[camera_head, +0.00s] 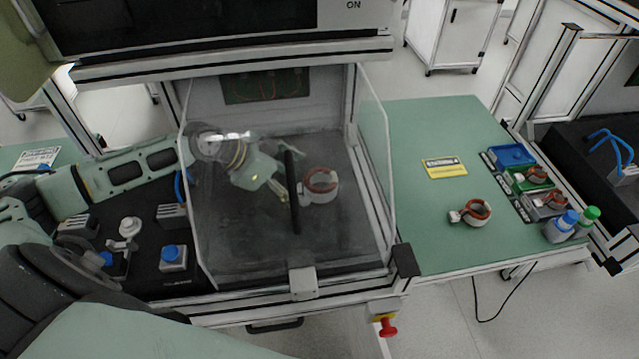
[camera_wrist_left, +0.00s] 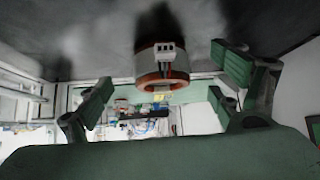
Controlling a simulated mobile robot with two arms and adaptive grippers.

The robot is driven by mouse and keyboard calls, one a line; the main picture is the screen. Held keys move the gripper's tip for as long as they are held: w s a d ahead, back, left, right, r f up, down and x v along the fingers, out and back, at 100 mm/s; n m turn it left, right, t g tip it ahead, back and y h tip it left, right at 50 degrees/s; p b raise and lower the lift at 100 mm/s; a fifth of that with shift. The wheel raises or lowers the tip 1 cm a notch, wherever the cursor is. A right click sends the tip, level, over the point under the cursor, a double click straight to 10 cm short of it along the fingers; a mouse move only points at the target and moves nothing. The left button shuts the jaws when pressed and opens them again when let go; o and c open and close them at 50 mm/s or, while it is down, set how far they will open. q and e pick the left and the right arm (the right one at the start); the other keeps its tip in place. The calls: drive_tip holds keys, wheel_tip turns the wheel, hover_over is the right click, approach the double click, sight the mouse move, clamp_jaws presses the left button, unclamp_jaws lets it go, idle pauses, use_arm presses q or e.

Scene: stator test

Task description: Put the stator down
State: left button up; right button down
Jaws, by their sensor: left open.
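A stator (camera_head: 320,185), a ring with copper-red windings and a pale body, stands on the dark floor of the test enclosure, behind its clear door. My left gripper (camera_head: 281,187) reaches into the enclosure from the left, with its fingers close to the stator's left side. In the left wrist view the stator (camera_wrist_left: 162,62) shows with a white connector block on it. It sits in the space between the spread fingers of the left gripper (camera_wrist_left: 163,88), with gaps at both sides. The left gripper is open. The door's dark handle partly covers the fingers in the head view. My right gripper is not in view.
The clear door (camera_head: 230,245) and the enclosure's frame surround the left arm closely. On the green table (camera_head: 420,130) at right lie another stator (camera_head: 472,212), a yellow label (camera_head: 444,167), small bins (camera_head: 510,156) and bottles. A red stop button (camera_head: 387,327) is at the front.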

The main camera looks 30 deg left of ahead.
use_arm(q)
drive_tip(key=shift+w+d+r+p, duration=0.15)
drive_tip(key=shift+w+d+p, duration=0.1)
drive_tip(key=shift+w+d, duration=0.3)
drive_tip(key=shift+w+d+r+p, duration=0.15)
drive_tip(key=shift+w+d+p, duration=0.1)
drive_tip(key=shift+w+d, duration=0.25)
drive_tip(key=x, duration=0.2)
drive_tip(key=shift+f, duration=0.4)
drive_tip(key=shift+w+d+f, duration=0.15)
drive_tip(key=shift+w+f, duration=0.05)
drive_tip(key=shift+f, duration=0.05)
drive_tip(key=c, duration=2)
drive_tip(key=shift+r, duration=0.15)
drive_tip(key=shift+c, duration=0.7)
